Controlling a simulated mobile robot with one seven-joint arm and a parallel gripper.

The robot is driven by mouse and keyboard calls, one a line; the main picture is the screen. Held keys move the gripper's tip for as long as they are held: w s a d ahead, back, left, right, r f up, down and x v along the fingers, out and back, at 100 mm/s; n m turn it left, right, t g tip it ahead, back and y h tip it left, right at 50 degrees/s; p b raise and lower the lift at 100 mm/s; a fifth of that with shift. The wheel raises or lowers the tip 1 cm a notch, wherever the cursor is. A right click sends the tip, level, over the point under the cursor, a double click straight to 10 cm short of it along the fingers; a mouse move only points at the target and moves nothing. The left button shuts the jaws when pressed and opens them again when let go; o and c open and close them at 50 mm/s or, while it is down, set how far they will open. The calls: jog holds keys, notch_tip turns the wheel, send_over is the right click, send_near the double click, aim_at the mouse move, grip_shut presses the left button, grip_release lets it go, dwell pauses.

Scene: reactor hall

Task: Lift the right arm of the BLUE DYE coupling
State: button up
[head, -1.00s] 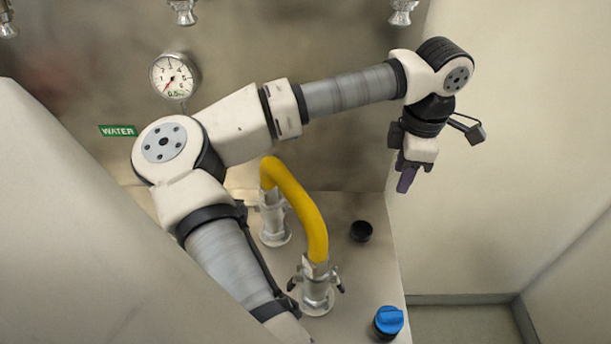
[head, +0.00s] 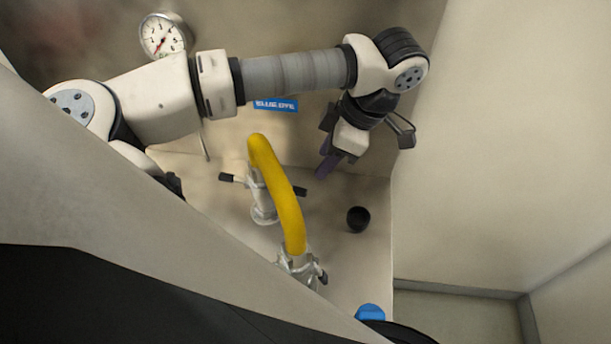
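In the head view a blue sign reading BLUE DYE (head: 276,104) is on the back wall. Below it, a silver coupling (head: 264,208) stands on the steel ledge, joined to the yellow hose (head: 276,185). A black-tipped arm sticks out to its left (head: 233,179); a black tip also shows to its right (head: 300,191), just beyond the hose. A nearer coupling (head: 297,264) holds the hose's other end, with a dark-tipped arm (head: 322,278) at its right side. My gripper (head: 325,168) has purple fingers pointing down, right of and apart from the rear coupling. Its finger gap cannot be made out.
A black round cap (head: 358,218) sits on the ledge at right. A blue-topped cap (head: 370,312) is near the front edge, partly covered. A pressure gauge (head: 164,36) is on the back wall. A pale side wall (head: 500,130) bounds the right.

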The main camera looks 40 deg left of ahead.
jog(key=p+x, duration=0.2)
jog(key=x, duration=0.8)
jog(key=shift+d, duration=0.1)
